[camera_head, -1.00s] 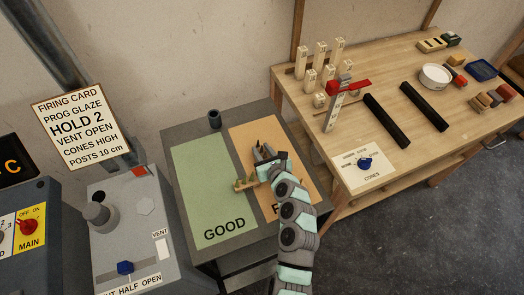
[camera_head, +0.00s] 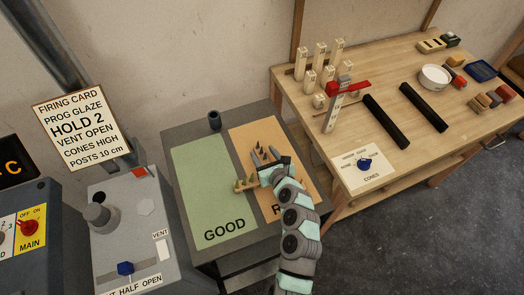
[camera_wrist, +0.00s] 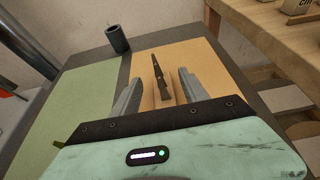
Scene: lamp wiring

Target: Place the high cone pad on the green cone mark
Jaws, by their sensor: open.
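A cone pad with small dark cones (camera_head: 262,153) stands on the orange half of the grey stand. The same dark cones show between my fingers in the wrist view (camera_wrist: 160,75). My gripper (camera_wrist: 159,84) is open, with one finger on each side of these cones; I cannot tell whether it touches them. A second pad with greenish cones (camera_head: 246,185) lies left of my gripper, near the border of the green and orange areas. Which pad is the high one I cannot read. No distinct green cone mark is clear in either view.
The green GOOD area (camera_head: 208,190) is largely bare. A dark cup (camera_head: 214,120) stands at the stand's back edge. The wooden bench (camera_head: 420,130) on the right holds numbered posts, black bars and a CONES card (camera_head: 380,171). A firing card (camera_head: 80,128) reads CONES HIGH.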

